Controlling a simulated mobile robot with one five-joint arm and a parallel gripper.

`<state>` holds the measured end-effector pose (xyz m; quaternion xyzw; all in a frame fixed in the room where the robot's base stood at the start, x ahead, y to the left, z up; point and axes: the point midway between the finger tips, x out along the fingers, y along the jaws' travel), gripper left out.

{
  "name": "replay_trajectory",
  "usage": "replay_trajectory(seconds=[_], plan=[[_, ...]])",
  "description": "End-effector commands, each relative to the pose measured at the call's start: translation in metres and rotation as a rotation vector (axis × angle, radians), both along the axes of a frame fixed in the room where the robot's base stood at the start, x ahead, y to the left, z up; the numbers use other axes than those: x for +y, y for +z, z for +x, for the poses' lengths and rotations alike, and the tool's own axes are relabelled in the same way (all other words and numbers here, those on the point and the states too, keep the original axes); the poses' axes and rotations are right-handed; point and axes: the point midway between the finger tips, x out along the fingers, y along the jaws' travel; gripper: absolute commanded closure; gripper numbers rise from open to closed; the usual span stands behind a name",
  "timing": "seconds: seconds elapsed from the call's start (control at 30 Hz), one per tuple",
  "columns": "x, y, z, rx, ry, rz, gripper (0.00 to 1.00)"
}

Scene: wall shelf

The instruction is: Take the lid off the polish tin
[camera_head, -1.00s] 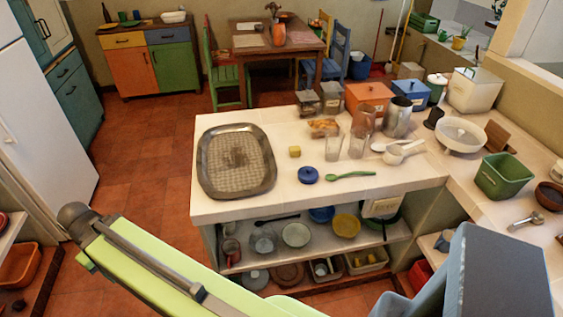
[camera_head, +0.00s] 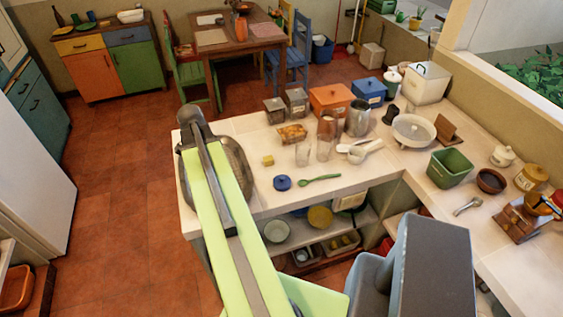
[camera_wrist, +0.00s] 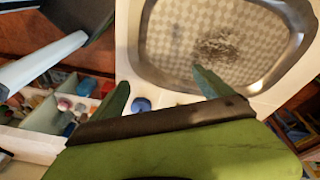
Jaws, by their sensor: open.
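A small round blue tin with a lid (camera_head: 282,183) sits on the white counter (camera_head: 345,182) near its front edge; I take it for the polish tin. The lid appears to be on. A small blue round thing, likely the same tin, shows in the wrist view (camera_wrist: 141,104) between the fingers in the picture. My gripper (camera_wrist: 158,77) is open and empty, with its green fingers spread above the counter. The gripper itself cannot be made out clearly in the head view, where my green arm reaches up over the tray.
A large metal tray (camera_head: 244,172) lies left of the tin, partly behind my arm. Open shelves with bowls (camera_head: 320,217) are below the counter.

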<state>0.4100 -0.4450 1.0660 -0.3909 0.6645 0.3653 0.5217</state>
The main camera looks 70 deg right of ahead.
Motion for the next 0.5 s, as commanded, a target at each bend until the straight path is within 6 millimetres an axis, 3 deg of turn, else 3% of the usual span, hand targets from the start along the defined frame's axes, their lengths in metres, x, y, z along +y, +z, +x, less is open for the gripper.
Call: replay_trajectory(seconds=[0.03, 0.1, 0.2, 0.3, 0.5], plan=[[-0.033, 0.032, -0.034, 0.000, -0.166, -0.025, 0.10], [-0.062, 0.046, -0.073, 0.000, -0.357, -0.059, 0.10], [-0.088, 0.058, -0.113, 0.000, -0.540, -0.093, 0.10], [-0.098, 0.061, -0.132, 0.000, -0.626, -0.111, 0.10], [-0.099, 0.053, -0.135, 0.000, -0.641, -0.114, 0.10]])
